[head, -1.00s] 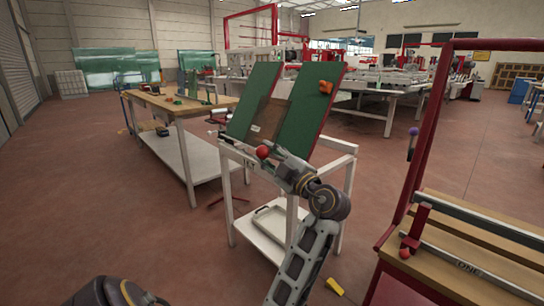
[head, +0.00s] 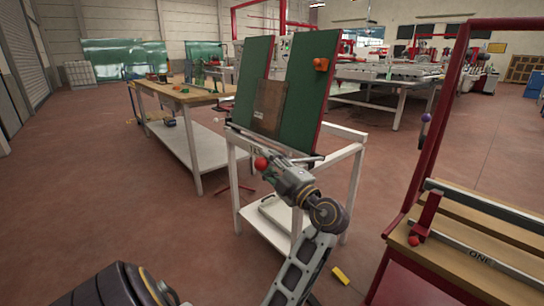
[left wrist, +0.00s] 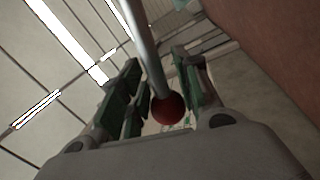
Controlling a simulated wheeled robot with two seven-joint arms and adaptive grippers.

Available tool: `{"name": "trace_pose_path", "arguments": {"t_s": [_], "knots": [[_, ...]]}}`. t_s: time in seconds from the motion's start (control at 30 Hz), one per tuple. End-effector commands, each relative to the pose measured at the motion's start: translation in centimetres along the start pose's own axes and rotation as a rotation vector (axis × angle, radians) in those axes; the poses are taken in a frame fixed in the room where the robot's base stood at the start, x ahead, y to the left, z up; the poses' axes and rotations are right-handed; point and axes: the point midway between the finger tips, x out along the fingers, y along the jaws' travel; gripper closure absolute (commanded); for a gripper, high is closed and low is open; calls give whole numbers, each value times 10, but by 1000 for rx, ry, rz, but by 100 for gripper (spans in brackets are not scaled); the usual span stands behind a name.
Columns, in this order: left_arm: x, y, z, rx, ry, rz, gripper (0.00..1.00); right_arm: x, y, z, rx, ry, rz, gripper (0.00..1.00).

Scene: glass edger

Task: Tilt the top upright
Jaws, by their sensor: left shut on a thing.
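The top (head: 308,95), two green panels with red edges, stands steeply tilted on a white frame stand (head: 345,132). A brown board (head: 268,108) lies against it between the panels. A lever with a red ball knob (head: 261,163) is at the front of the stand; in the left wrist view the knob (left wrist: 167,108) on its metal rod (left wrist: 144,45) sits between my fingers. My left gripper (head: 268,170) is shut on this lever, partly hiding the stand's front edge. My right gripper is not in view.
A wooden workbench (head: 190,95) with a lower shelf stands to the left. A red-framed wooden table (head: 470,245) is close at the right. A yellow item (head: 341,276) lies on the floor. The floor at left is open.

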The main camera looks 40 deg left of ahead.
Motion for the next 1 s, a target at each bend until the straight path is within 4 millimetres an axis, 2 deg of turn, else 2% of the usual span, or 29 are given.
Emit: {"name": "trace_pose_path", "arguments": {"t_s": [0.3,0.87,0.9,1.0], "knots": [[-4,-20,-1,-77,21,-2,100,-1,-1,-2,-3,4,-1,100],[-6,-29,1,-92,21,-8,100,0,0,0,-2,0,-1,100],[-6,-29,1,-92,21,-8,62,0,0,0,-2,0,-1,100],[-6,-29,1,-92,21,-8,50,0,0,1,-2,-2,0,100]]}}
